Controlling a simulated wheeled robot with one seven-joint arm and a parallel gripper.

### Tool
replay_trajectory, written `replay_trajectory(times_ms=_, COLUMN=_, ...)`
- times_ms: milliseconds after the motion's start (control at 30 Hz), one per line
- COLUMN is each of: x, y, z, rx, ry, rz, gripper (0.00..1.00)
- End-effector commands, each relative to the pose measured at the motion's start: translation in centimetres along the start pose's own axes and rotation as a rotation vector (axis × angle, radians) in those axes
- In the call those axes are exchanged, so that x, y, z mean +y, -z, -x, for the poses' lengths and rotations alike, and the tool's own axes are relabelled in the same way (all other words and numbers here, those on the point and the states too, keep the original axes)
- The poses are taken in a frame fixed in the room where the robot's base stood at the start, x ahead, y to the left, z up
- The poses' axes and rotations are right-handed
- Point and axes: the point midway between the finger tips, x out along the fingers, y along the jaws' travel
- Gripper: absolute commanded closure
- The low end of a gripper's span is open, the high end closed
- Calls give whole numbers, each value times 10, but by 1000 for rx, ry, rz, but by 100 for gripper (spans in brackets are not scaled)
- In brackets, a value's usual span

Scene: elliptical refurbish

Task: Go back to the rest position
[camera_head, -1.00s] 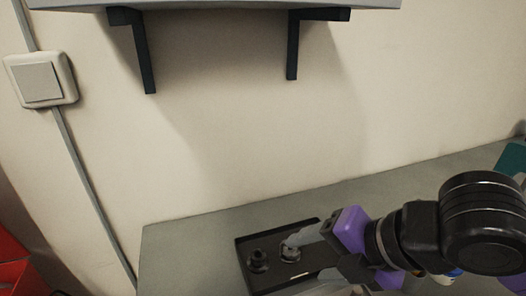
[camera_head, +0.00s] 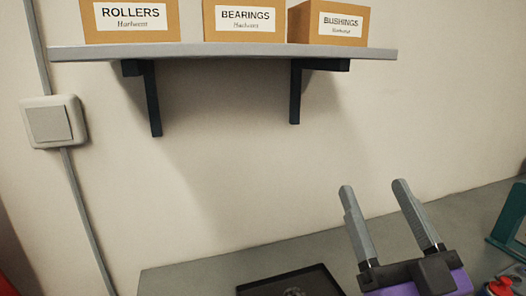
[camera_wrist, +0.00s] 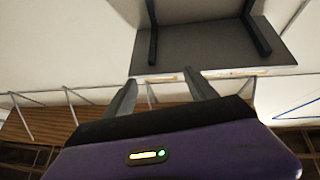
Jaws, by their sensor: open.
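My gripper (camera_head: 372,186) is open and empty in the head view, its two grey fingers pointing up in front of the wall above the grey bench. Its purple body is at the lower right. In the wrist view my gripper (camera_wrist: 160,84) shows its two fingers spread, with nothing between them. The fingers touch nothing that I can see.
A wall shelf (camera_head: 230,53) on dark brackets carries boxes labelled rollers (camera_head: 132,22), bearings (camera_head: 244,20) and bushings (camera_head: 328,22). A black tray (camera_head: 293,284) lies on the bench (camera_head: 215,272). A teal object (camera_head: 508,222) and a red one (camera_head: 501,287) are at right.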

Motion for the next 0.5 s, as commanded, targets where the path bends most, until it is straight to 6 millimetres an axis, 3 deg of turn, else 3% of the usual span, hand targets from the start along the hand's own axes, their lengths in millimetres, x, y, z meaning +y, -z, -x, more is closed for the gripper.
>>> replay_trajectory(times_ms=200, x=26, y=-36, z=68, rx=-47, ry=-197, rz=-125, gripper=34)
replay_trajectory(times_ms=500, x=31, y=-75, z=178, rx=-179, ry=-352, rz=-162, gripper=34)
